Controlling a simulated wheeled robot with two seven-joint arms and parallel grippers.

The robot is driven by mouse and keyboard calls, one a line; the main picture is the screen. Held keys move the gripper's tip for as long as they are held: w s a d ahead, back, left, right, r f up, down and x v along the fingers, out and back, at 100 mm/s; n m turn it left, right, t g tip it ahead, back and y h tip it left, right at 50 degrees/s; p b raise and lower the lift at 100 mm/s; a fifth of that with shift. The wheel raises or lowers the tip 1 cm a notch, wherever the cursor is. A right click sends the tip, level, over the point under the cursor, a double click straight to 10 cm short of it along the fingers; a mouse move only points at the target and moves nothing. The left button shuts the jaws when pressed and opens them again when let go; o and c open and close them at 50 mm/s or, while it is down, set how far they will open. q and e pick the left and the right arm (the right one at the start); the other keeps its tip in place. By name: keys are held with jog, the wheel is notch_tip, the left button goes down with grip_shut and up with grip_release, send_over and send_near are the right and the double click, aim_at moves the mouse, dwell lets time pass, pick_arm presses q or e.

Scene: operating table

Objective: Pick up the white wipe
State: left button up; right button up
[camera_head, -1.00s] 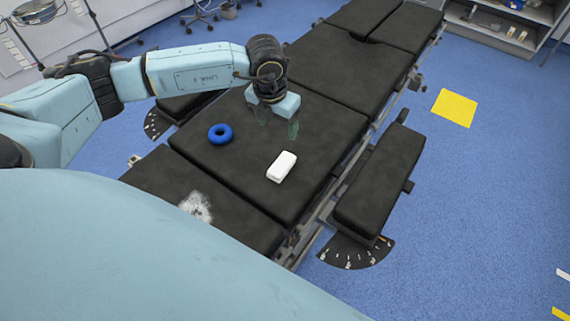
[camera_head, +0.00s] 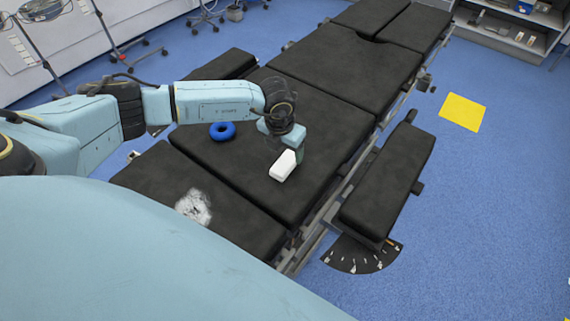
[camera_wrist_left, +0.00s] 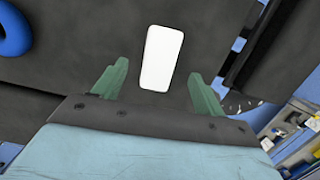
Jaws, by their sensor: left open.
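The white wipe (camera_head: 283,165) is a white rounded block lying on the black padded operating table (camera_head: 240,190). My left gripper (camera_head: 284,150) is just behind the wipe in the head view, low over the table. In the left wrist view the wipe (camera_wrist_left: 161,58) lies ahead of the open fingers (camera_wrist_left: 155,85), roughly centred, with its near end reaching between the fingertips. It is not visibly touched by either finger. In the head view the fingertips are partly hidden. My right gripper is not in view.
A blue ring (camera_head: 223,131) lies on the table left of the wipe and shows at the left wrist view's upper left corner (camera_wrist_left: 12,30). A whitish powdery patch (camera_head: 194,207) marks the nearer pad. A side pad (camera_head: 388,180) flanks the table's right edge. The pad around the wipe is clear.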

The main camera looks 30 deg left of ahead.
aim_at(285, 161)
pick_arm(q)
notch_tip(285, 161, down, 5)
jog(key=shift+r, duration=0.15)
jog(key=c, duration=1.1)
jog(key=shift+o, duration=0.2)
jog(key=shift+r, duration=0.1)
notch_tip(285, 161, up, 10)
